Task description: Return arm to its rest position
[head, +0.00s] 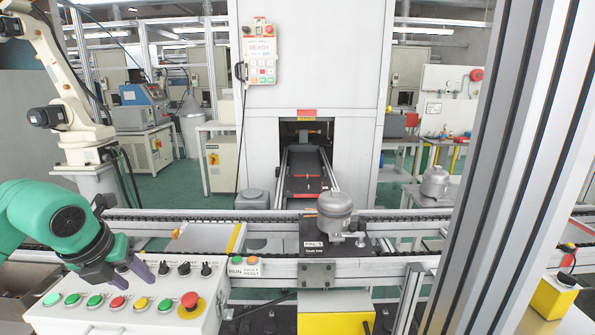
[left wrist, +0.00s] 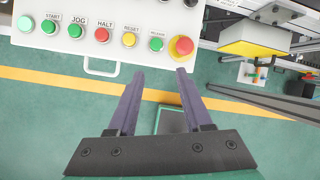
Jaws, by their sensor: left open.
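My left arm (head: 55,222) is green and comes in from the left in the head view. Its gripper (head: 140,278) is over the white button panel (head: 90,320), with dark purple fingers pointing down and right. In the left wrist view the gripper (left wrist: 158,75) is open and empty, with its two fingers apart. The fingertips show just below the panel's button row, near the red emergency stop on its yellow base (left wrist: 182,47). I cannot tell whether they touch the panel. My right gripper is in neither view.
A grey compressor (head: 336,210) sits on a black fixture on the conveyor (head: 400,265). A tall aluminium post (head: 510,150) stands at the right. A white machine (head: 310,90) with an opening stands behind. A white and black robot arm (head: 75,110) is at the back left.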

